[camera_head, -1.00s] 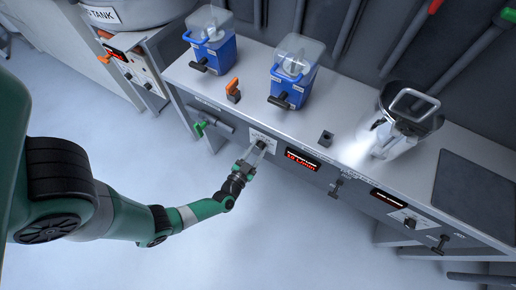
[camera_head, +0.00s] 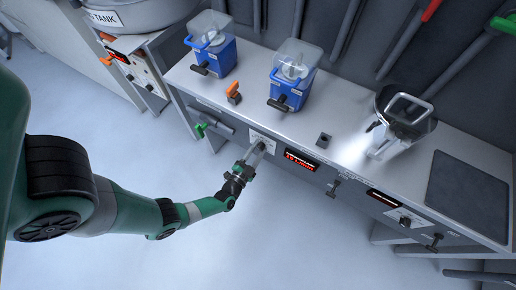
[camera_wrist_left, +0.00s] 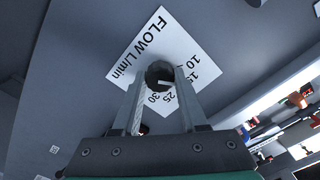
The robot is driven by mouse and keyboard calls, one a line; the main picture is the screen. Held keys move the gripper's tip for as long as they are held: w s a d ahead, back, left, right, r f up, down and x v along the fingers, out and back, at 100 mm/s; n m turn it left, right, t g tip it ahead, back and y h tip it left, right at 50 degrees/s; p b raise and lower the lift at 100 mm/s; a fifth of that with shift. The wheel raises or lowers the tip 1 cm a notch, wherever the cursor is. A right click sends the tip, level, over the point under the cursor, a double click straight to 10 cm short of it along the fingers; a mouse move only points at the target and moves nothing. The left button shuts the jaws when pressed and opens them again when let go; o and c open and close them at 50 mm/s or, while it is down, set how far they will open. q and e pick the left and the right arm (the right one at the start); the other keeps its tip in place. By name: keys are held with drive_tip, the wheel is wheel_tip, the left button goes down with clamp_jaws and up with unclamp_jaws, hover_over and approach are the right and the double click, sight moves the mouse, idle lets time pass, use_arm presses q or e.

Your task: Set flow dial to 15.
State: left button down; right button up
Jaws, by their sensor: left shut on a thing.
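The flow dial (camera_wrist_left: 160,74) is a dark round knob on the bench's front panel. Its white plate (camera_wrist_left: 150,40) reads "FLOW L/min", with 10, 15, 25 and 30 legible in the left wrist view. My left gripper (camera_wrist_left: 160,82) is shut on the dial, one finger on each side of it. In the head view my left gripper (camera_head: 256,157) reaches the panel beside the lit red display (camera_head: 300,161); the fingers partly cover the plate. A light mark shows on the knob's face, but I cannot tell the exact setting. My right gripper is not in view.
Two blue hoppers with clear lids (camera_head: 212,45) (camera_head: 293,77) and an orange-handled valve (camera_head: 234,92) stand on the bench. A green-handled valve (camera_head: 201,130) and a black lever (camera_head: 334,188) stick out of the front panel.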

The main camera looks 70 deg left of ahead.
use_arm(q)
drive_tip(key=shift+m, duration=0.3)
drive_tip(key=shift+c, duration=2.2)
unclamp_jaws()
drive_tip(key=shift+s+d, duration=0.1)
drive_tip(key=shift+s+d+p, duration=0.25)
drive_tip(key=shift+d+p, duration=0.05)
drive_tip(key=p+v, duration=0.2)
drive_tip(key=v, duration=0.8)
drive_tip(key=shift+s, duration=0.35)
drive_tip(key=shift+d, duration=0.1)
